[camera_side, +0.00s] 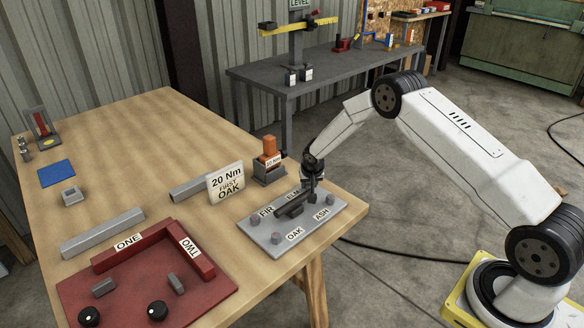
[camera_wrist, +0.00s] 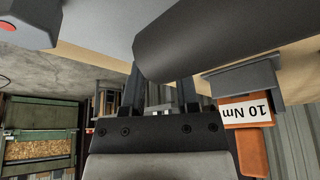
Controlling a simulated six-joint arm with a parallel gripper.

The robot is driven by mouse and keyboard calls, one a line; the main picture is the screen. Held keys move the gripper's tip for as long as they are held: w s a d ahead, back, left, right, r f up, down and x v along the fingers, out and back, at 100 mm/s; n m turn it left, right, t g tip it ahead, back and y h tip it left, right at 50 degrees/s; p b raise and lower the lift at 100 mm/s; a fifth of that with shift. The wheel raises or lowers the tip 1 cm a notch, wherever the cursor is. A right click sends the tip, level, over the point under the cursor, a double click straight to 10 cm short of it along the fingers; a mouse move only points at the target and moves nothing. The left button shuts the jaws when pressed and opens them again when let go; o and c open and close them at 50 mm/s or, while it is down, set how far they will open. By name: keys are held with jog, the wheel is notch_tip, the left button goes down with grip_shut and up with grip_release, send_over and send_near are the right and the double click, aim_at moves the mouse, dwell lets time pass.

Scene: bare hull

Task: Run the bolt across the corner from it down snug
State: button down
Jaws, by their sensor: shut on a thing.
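A grey plate (camera_side: 262,240) lies near the table's front right edge, with labels FIR, ELM, OAK and ASH. Bolt heads show by FIR (camera_side: 253,219), OAK (camera_side: 277,238) and ASH (camera_side: 331,199). Any bolt by the ELM label (camera_side: 293,196) is hidden behind my gripper and the tool. My gripper (camera_side: 312,188) is low over the plate's far side, shut on a dark grey tool (camera_side: 291,207). In the wrist view the tool's thick round body (camera_wrist: 215,38) crosses in front of my gripper (camera_wrist: 160,88). Whether the tool touches a bolt cannot be told.
Behind the plate an orange tool (camera_side: 269,150) marked 10 Nm stands in a grey holder (camera_side: 270,174). A red tray (camera_side: 140,295) with parts marked ONE and TWO is at front left.

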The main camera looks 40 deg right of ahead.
jog(key=m, duration=0.2)
jog(key=m+g+h, duration=0.1)
jog(key=m, duration=0.2)
jog(key=shift+w+a+g, duration=0.1)
jog(key=shift+g, duration=0.2)
jog(key=m, duration=0.2)
jog(key=m+g, duration=0.1)
jog(key=m, duration=0.1)
jog(key=shift+w+m+g+h, duration=0.1)
jog(key=shift+m+g+h, duration=0.2)
jog(key=shift+m+h, duration=0.1)
jog(key=m+g, duration=0.1)
jog(key=m, duration=0.3)
jog(key=shift+m+g, duration=0.3)
jog(key=shift+g, duration=0.1)
jog(key=shift+w+m+g+y, duration=0.1)
jog(key=shift+m+g+y, duration=0.55)
jog(key=shift+m, duration=1.75)
jog(key=shift+c, duration=1.8)
grip_release()
jog(key=shift+r, duration=0.15)
